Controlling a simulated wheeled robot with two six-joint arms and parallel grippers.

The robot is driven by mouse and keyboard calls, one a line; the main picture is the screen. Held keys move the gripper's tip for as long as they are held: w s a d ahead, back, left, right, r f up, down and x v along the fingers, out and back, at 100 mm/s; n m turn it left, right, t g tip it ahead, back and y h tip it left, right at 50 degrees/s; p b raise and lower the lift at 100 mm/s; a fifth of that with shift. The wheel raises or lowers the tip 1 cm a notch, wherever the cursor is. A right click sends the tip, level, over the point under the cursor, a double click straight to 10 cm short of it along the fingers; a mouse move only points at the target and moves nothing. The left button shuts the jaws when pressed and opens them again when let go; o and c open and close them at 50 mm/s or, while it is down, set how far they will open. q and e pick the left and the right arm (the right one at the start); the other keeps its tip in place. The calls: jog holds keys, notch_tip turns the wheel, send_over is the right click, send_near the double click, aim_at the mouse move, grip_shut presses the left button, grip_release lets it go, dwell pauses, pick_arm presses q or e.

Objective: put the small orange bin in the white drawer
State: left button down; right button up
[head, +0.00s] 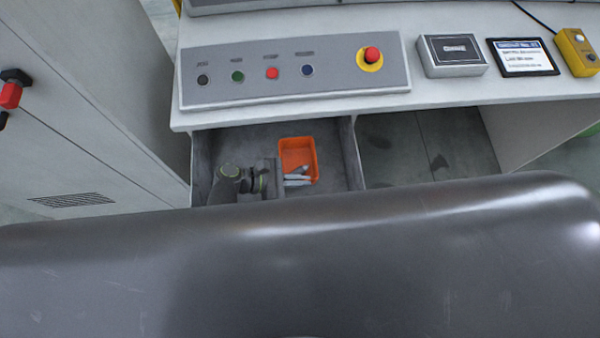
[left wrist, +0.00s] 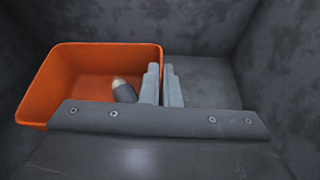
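The small orange bin (head: 298,150) is inside the open drawer (head: 355,160) under the desk, whose inside looks grey. In the left wrist view the bin (left wrist: 50,85) has a small grey object with a pale tip (left wrist: 124,91) in it. My left gripper (head: 298,181) reaches into the drawer at the bin's near wall. In the left wrist view its fingers (left wrist: 162,86) are close together, one inside the bin and one outside, with the wall between them. I cannot tell whether the bin touches the drawer floor. My right gripper is not in view.
The desk top above carries a control panel (head: 240,76) with buttons and a red emergency stop (head: 372,54). A grey cabinet (head: 80,100) stands to the left. Bare drawer floor (left wrist: 205,85) shows beside the bin. A large dark rounded surface fills the lower head view.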

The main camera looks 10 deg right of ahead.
pick_arm(q)
jog(key=shift+f, duration=0.3)
jog(key=c, duration=1.7)
grip_release()
jog(key=shift+r+p, duration=0.3)
jog(key=shift+r, duration=0.25)
jog(key=v, duration=1.2)
jog(key=shift+r, duration=0.15)
